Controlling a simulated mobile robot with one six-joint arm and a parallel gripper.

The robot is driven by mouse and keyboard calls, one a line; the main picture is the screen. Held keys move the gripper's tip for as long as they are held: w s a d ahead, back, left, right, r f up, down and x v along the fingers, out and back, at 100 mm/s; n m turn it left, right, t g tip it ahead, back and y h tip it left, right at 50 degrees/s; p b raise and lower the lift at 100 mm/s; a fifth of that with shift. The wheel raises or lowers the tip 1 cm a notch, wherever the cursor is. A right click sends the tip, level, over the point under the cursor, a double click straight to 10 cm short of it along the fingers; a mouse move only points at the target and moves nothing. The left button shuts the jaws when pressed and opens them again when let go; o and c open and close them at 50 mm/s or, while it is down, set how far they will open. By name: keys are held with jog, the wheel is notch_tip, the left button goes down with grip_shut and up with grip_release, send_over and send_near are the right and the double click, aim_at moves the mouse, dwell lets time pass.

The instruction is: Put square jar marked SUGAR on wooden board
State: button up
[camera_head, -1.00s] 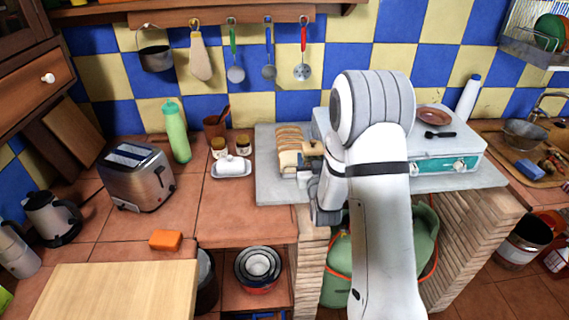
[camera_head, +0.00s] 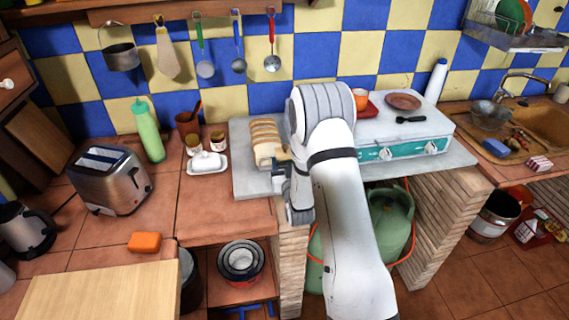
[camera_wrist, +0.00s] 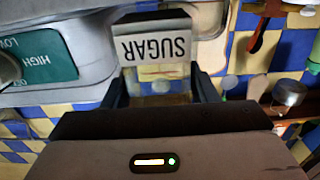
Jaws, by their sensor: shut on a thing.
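The square jar marked SUGAR (camera_wrist: 154,49) fills the upper middle of the wrist view, its label upside down in that picture. My gripper (camera_wrist: 160,88) has its two dark fingers on either side of the jar and is shut on it. In the head view, my gripper (camera_head: 281,172) is over the grey slab's front left part, beside the bread loaf; my arm hides most of the jar there. A light wooden board (camera_head: 98,292) lies at the bottom left of the head view, with its visible top bare.
A sliced loaf (camera_head: 264,135), white butter dish (camera_head: 207,164), green bottle (camera_head: 148,132) and toaster (camera_head: 112,180) stand on the tiled counter and slab. An orange block (camera_head: 145,242) lies just behind the board. The tiles between butter dish and orange block are clear.

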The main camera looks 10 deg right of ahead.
jog(key=shift+f, duration=0.25)
jog(key=o, duration=1.2)
jog(key=shift+r, duration=0.2)
jog(key=s+b, duration=0.4)
jog(key=s, duration=0.8)
jog(key=s+r+g, duration=0.3)
jog(key=r+g, duration=0.4)
jog(key=s+r+g, duration=0.3)
jog(key=s+g, duration=0.1)
jog(key=s, duration=0.7)
jog(key=s+r+g, duration=0.4)
jog(key=s, duration=0.8)
jog(key=shift+s+r, duration=0.15)
jog(key=shift+r, duration=0.15)
